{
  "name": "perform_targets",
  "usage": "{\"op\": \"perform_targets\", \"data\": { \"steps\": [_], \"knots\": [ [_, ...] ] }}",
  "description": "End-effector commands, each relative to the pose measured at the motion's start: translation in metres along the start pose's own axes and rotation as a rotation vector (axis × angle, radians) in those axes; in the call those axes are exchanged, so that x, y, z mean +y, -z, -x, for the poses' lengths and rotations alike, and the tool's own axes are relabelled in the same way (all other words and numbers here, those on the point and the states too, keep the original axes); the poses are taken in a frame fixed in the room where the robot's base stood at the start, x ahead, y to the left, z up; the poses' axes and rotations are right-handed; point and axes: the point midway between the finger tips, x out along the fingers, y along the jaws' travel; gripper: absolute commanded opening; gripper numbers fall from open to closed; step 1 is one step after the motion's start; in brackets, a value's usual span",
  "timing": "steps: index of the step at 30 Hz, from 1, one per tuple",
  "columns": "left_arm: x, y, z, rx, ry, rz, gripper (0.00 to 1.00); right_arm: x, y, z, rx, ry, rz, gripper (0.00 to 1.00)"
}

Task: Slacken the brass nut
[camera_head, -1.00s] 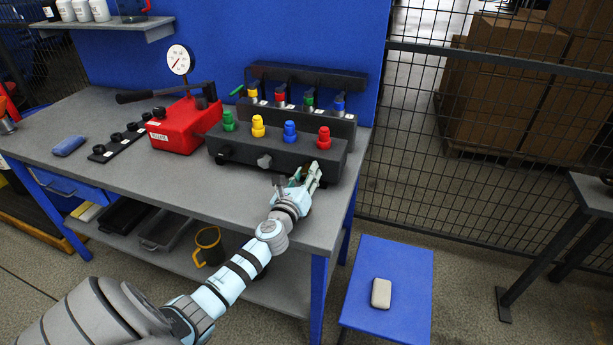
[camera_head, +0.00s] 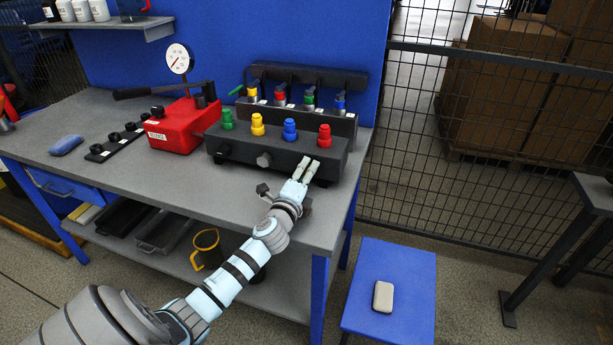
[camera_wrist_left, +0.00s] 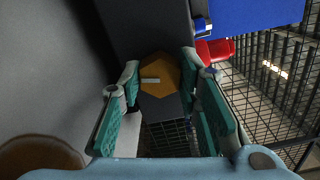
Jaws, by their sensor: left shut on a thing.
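The brass nut (camera_wrist_left: 160,77) shows in the left wrist view as an orange-brown, many-sided face with a pale bar mark, at the tips of my left gripper (camera_wrist_left: 161,72). The teal-padded fingers stand on both sides of it and are shut on it. In the head view my left gripper (camera_head: 306,168) reaches the right front of the black block (camera_head: 235,150), below the red cap (camera_head: 324,137). The nut is hidden there by the fingers. My right gripper is in neither view.
Green, yellow and blue caps also stand on the block. Left of it are a red pump unit (camera_head: 178,135) with a dial gauge (camera_head: 178,59), a black strip of knobs (camera_head: 115,144) and a blue cloth-like piece (camera_head: 66,145).

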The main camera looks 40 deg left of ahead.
Motion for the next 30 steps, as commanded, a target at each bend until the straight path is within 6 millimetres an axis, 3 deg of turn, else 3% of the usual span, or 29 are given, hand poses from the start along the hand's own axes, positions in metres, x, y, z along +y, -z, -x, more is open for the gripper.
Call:
{"op": "perform_targets", "data": {
  "steps": [12,29,30],
  "knots": [
    [0.0019,0.0004,0.0002,0.000,-0.002,0.219,0.03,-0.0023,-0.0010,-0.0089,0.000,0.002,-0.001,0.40],
    [0.0018,0.0003,0.0003,0.000,-0.003,0.255,0.03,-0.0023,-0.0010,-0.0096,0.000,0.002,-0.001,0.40],
    [0.0018,0.0003,0.0003,0.000,-0.003,0.255,0.34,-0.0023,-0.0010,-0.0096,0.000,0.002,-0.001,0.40]
  ]
}}
